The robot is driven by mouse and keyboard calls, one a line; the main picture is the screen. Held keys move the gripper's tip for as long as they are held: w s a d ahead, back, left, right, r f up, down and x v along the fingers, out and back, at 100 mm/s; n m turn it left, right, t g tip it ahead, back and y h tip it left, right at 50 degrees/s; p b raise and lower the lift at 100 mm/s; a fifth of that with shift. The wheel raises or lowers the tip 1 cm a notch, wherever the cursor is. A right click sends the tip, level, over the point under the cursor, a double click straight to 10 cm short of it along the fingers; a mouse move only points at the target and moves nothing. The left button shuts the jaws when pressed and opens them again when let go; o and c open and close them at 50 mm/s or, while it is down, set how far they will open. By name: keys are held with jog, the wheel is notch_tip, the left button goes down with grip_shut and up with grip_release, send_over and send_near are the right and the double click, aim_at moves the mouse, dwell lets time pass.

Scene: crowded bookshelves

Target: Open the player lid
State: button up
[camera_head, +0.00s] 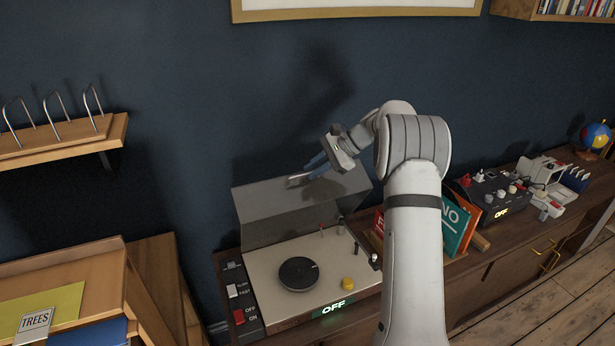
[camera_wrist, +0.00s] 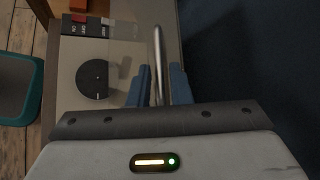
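The record player (camera_head: 330,270) stands on the wooden cabinet, with a black disc (camera_head: 298,274) on its light deck. Its grey see-through lid (camera_head: 285,212) is raised along the back, well clear of the deck. A metal handle (camera_head: 296,181) is at the lid's upper edge. My gripper (camera_head: 314,167) is at this edge. In the wrist view the handle (camera_wrist: 158,62) lies between my gripper's two blue fingers (camera_wrist: 160,85), which are close on both sides of it. The disc (camera_wrist: 92,78) shows through or beside the lid there. The exact finger contact is hard to see.
A lit OFF sign (camera_head: 334,308) and switches (camera_head: 238,290) are at the player's front and left. Books (camera_head: 457,225) and a dark control box (camera_head: 492,195) stand to the right. A shelf with wire loops (camera_head: 60,135) juts out at left. The wall is close behind.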

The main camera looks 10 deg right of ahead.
jog(key=v, duration=0.4)
jog(key=shift+d, duration=0.15)
jog(key=shift+r, duration=0.1)
jog(key=s+a+r+n+h, duration=0.3)
jog(key=s+a, duration=0.1)
jog(key=s, duration=0.6)
jog(key=s+a+r+n+h, duration=0.2)
jog(key=s+a+r+n, duration=0.15)
jog(key=s, duration=0.65)
jog(key=s+f+n+h, duration=0.2)
jog(key=s+n, duration=0.1)
jog(key=s, duration=0.7)
jog(key=s+f+n+t+h, duration=0.1)
jog(key=s+f+n+h, duration=0.1)
jog(key=s, duration=0.8)
jog(key=shift+s+f+n+h+b, duration=0.4)
jog(key=shift+f+n, duration=0.35)
jog(key=shift+n, duration=0.5)
